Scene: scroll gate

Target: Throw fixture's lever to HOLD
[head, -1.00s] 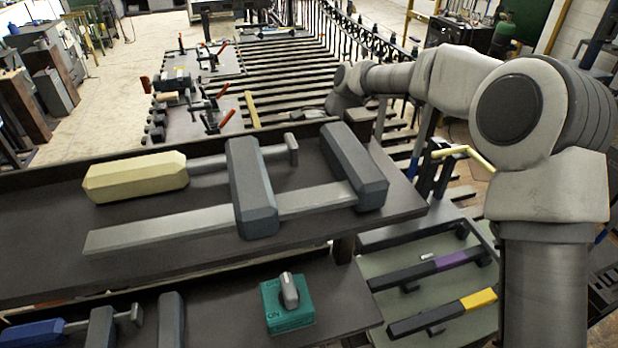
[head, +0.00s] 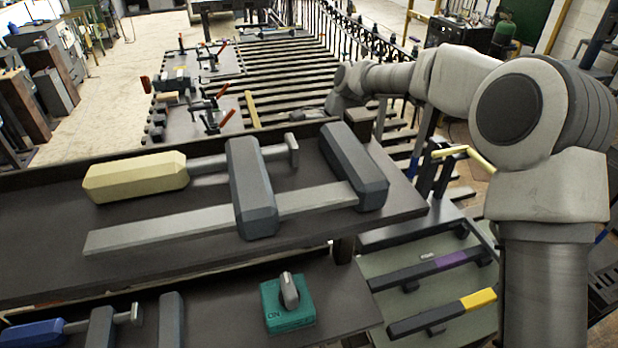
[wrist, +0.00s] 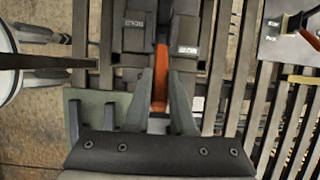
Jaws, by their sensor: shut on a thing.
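The lever (wrist: 160,85) is a narrow orange-red bar in the wrist view. It runs up from between my gripper's fingers into the dark fixture (wrist: 163,12). My gripper (wrist: 164,80) is shut on the lever, with a grey finger on each side. A plate left of the lever has a small white label (wrist: 135,22), which seems to read HOLD upside down. A plate on the right has another white label (wrist: 187,50), too small to read. In the head view I cannot make out my gripper, the lever or this fixture.
Dark slats run beside the fixture in the wrist view. In the head view, a shelf (head: 60,262) holds a cream-handled clamp (head: 135,178). Below it sits a teal switch box (head: 289,312). Bars with purple (head: 450,262) and yellow (head: 478,299) sections lie at the lower right.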

